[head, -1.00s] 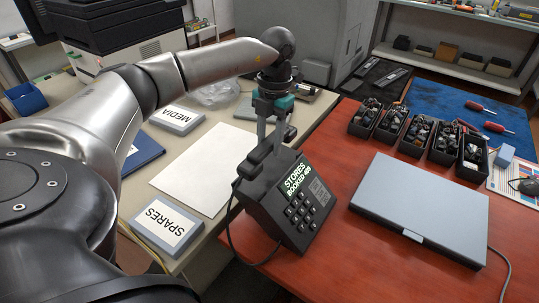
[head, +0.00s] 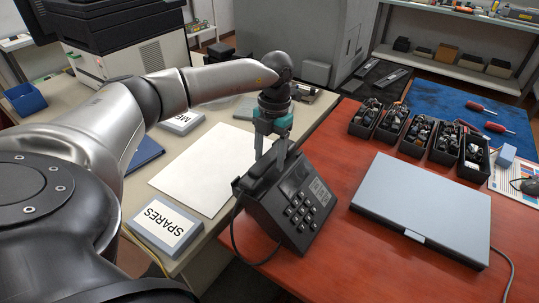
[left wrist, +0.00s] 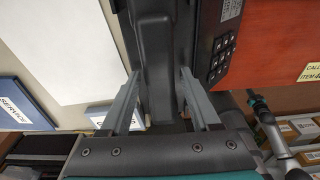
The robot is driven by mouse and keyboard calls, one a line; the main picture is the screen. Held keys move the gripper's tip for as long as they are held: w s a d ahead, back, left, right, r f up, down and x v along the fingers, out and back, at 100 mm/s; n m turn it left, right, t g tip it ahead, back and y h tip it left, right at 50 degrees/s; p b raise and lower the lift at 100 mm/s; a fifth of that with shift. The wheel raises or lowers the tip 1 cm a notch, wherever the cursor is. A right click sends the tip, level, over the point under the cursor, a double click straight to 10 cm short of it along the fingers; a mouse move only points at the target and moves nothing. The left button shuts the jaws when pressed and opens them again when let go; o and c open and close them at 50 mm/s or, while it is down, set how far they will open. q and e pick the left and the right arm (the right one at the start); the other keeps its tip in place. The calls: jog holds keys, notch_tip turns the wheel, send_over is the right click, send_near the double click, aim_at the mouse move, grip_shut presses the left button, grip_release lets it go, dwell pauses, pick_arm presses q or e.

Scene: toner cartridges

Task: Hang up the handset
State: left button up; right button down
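The black desk phone (head: 290,205) stands on the red table near its left edge, its keypad facing up and its display dark. The dark handset (head: 254,183) lies along the phone's left side, seemingly down in its cradle; the contact beneath is hidden. It fills the middle of the left wrist view (left wrist: 154,60). My left gripper (head: 270,158) is over the handset with one finger on each side. In the left wrist view the fingers (left wrist: 159,75) look open, with a gap at the right one.
A closed grey laptop (head: 425,205) lies to the phone's right. Black bins (head: 410,130) of small parts stand behind it. The phone's cord (head: 240,250) loops over the table edge.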

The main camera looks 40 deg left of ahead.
aim_at(273, 152)
pick_arm(q)
jog(key=shift+o, duration=0.5)
jog(key=shift+r, duration=0.15)
jog(key=shift+r, duration=0.35)
notch_tip(273, 152, up, 11)
jog(key=w+p, duration=0.1)
jog(key=p, duration=0.1)
jog(key=shift+w+r, duration=0.15)
jog(key=shift+w, duration=0.05)
pick_arm(e)
jog(key=shift+s+a+r, duration=0.2)
jog(key=shift+a+r, duration=0.1)
jog(key=shift+r, duration=0.25)
jog(key=shift+s+a+r, duration=0.15)
jog(key=shift+a+r, duration=0.1)
jog(key=shift+r, duration=0.3)
jog(key=shift+d, duration=0.1)
